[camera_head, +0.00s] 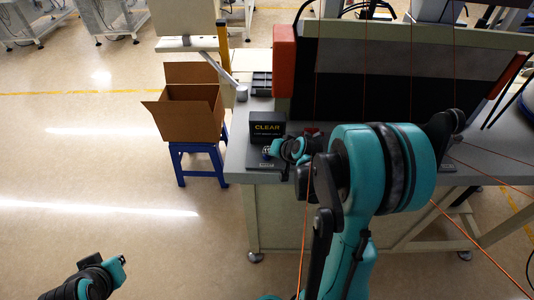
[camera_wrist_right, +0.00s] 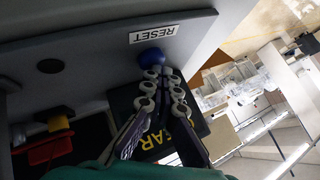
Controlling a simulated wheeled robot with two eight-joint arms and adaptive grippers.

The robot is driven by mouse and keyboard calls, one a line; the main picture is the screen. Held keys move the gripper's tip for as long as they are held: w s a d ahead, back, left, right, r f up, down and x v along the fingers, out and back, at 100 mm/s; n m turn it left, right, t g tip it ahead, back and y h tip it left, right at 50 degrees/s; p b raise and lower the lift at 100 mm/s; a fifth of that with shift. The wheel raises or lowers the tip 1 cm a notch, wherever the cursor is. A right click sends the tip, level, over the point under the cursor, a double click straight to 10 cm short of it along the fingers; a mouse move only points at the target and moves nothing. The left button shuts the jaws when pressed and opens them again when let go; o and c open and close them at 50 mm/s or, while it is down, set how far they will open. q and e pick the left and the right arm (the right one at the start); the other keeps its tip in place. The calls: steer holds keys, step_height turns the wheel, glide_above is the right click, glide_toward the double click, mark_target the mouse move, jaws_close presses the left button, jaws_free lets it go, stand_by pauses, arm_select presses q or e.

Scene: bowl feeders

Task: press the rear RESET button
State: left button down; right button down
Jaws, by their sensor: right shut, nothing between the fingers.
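The blue RESET button (camera_wrist_right: 151,57) sits on the grey console beside a white label reading RESET (camera_wrist_right: 153,34) in the right wrist view. My right gripper (camera_wrist_right: 160,73) is shut and empty, with its fingertips right at the button; I cannot tell whether they touch or press it. In the head view my right gripper (camera_head: 271,151) is small, low over the console at the front of the black CLEAR sign (camera_head: 267,127), and largely hides the button. My left gripper (camera_head: 118,262) is at the lower left, away from the console; its jaws are unclear.
The black sign with yellow letters (camera_wrist_right: 165,130) stands close behind the fingers in the wrist view. A red part (camera_wrist_right: 44,149) is to the left there. A cardboard box (camera_head: 188,112) on a blue stool (camera_head: 196,150) stands left of the grey bench (camera_head: 238,160).

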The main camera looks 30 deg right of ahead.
steer(key=shift+r+p, duration=0.7)
steer(key=shift+r, duration=0.3)
steer(key=shift+r, duration=0.15)
step_height(320, 180, up, 5)
steer(key=p, duration=0.4)
